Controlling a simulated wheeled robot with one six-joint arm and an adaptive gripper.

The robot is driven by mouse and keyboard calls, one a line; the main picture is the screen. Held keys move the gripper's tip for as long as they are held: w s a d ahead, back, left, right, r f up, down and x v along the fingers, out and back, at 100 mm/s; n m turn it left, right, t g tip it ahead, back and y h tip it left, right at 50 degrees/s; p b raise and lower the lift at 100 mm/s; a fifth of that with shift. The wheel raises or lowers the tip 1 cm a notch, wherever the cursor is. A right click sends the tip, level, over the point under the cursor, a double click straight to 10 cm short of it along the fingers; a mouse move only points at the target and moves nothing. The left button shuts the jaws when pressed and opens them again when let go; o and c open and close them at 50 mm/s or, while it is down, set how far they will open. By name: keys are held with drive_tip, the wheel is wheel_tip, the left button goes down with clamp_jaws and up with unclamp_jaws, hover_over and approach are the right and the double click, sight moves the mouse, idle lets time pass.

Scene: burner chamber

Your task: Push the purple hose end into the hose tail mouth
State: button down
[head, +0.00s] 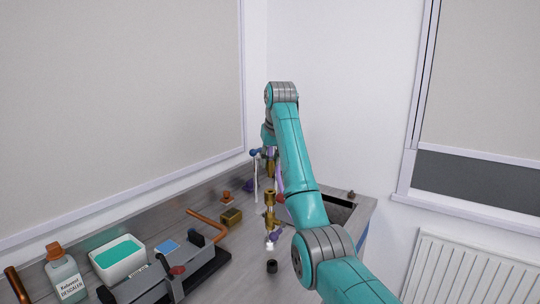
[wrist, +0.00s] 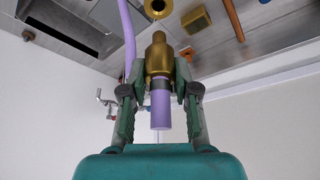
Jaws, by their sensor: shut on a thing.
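My gripper (wrist: 160,68) is shut on a brass piece (wrist: 159,55) with a dark band and a purple stub (wrist: 160,108) towards my palm; I take this as the purple hose end. Its narrow brass tip points away from the palm. In the head view my gripper (head: 269,152) is partly hidden by my arm, with the brass piece (head: 270,170) below it. Under it stands an upright brass fitting (head: 270,198), apart from the held piece. Its round open mouth (wrist: 157,7) shows at the top of the wrist view, in front of the tip.
A purple hose (wrist: 128,30) runs left of my gripper. A brass block (head: 231,216) and copper pipe (head: 208,222) lie left of the fitting. A white tub (head: 118,262), descaler bottle (head: 64,274) and grey vice-like tool (head: 150,284) fill the front left. A dark opening (head: 338,209) is at right.

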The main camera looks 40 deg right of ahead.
sight(271, 176)
drive_tip(key=shift+f, duration=1.9)
drive_tip(key=shift+f, duration=1.85)
drive_tip(key=c, duration=0.8)
unclamp_jaws()
drive_tip(key=shift+r, duration=0.1)
wheel_tip(271, 176, up, 10)
drive_tip(key=shift+f, duration=0.1)
